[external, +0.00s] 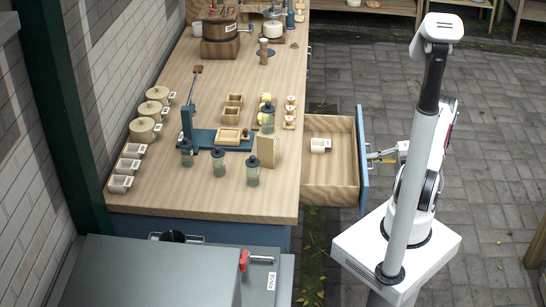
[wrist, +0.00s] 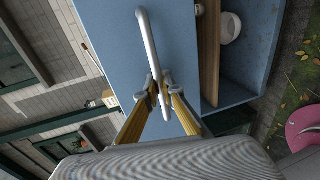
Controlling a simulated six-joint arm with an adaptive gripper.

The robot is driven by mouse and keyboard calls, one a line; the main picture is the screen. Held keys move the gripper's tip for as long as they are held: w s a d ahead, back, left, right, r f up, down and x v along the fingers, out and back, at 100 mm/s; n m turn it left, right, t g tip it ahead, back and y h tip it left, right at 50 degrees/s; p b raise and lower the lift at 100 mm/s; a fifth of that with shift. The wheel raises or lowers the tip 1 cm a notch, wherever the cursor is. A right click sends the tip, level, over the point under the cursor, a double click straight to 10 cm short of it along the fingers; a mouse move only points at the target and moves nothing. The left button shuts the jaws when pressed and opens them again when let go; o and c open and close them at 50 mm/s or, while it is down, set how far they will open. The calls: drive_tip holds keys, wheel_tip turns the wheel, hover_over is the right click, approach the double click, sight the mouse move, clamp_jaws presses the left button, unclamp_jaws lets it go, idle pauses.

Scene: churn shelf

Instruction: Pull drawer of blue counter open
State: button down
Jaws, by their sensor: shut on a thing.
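The blue counter (external: 240,203) has a wooden top and stands left of my arm. Its drawer (external: 326,180) is pulled out to the right, with a pale wooden inside and a blue front (external: 363,160). A white cup (external: 320,145) is in the drawer. In the wrist view the blue drawer front (wrist: 200,90) fills the middle, with a light bar handle (wrist: 148,40) on it. My gripper (wrist: 157,88) is shut on the handle, its fingers on either side of the bar. In the external view my gripper (external: 373,158) is at the drawer front, partly hidden.
Bottles (external: 253,170), wooden boxes and bowls stand on the countertop. A grey cabinet (external: 150,272) with a red-handled tap (external: 244,260) is at the front left. Paved floor (external: 490,140) lies clear right of the drawer, around my base.

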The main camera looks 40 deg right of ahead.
drive_tip(key=shift+s+d, duration=0.35)
drive_tip(key=shift+d, duration=0.05)
drive_tip(key=c, duration=2.5)
unclamp_jaws()
drive_tip(key=shift+s, duration=0.1)
drive_tip(key=shift+v, duration=5.95)
